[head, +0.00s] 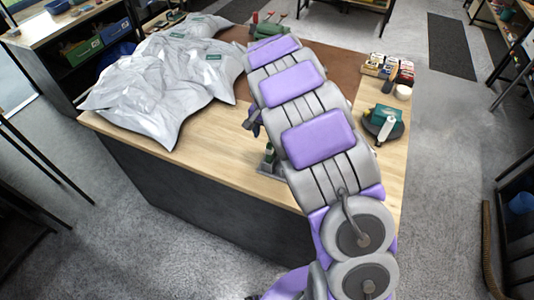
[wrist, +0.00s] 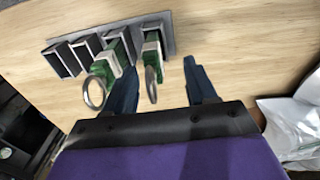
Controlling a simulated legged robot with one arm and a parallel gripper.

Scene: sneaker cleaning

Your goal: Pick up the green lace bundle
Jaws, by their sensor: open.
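Two green bundles, each with a metal ring, stand in a grey rack (wrist: 170,32) of dark slots in the wrist view. The left green bundle (wrist: 121,53) partly overlaps my left finger in the picture. The right green bundle (wrist: 151,48) shows between the fingers, toward the rack. My gripper (wrist: 163,82) is open, its dark blue fingers spread, with nothing visibly clamped. I cannot tell how high the fingertips are above the table.
Silver-grey bags (head: 165,85) cover the table's left side; a bag (wrist: 295,125) also shows right in the wrist view. A green-topped item and white bottle (head: 386,128) stand at right, near small boxes (head: 385,67). Bare wood (head: 215,140) lies left of my arm.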

